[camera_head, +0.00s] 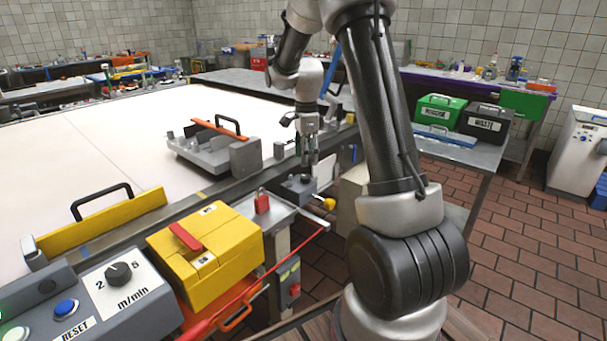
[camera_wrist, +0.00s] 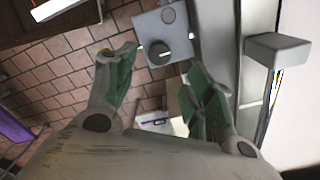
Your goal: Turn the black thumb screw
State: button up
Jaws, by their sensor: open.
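The black thumb screw is a round dark knob (camera_wrist: 158,53) standing on a grey metal block (camera_wrist: 178,20). In the wrist view it shows just beyond and between my fingertips, apart from both. In the head view the grey block (camera_head: 291,189) sits at the edge of the machine, with the knob (camera_head: 306,178) on its top, partly hidden by the fingers. My gripper (camera_head: 310,162) points down above the block. In the wrist view my gripper (camera_wrist: 162,62) is open and empty, with its greenish finger pads spread to either side of the knob.
A yellow box (camera_head: 215,262) is nearer. A grey fixture with an orange handle (camera_head: 214,150) lies behind, on the pale belt (camera_head: 110,125).

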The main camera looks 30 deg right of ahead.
aim_at(307, 176)
notch_tip(307, 176, down, 7)
jog(key=shift+r, duration=0.1)
dwell(0.3)
jog(key=c, duration=1)
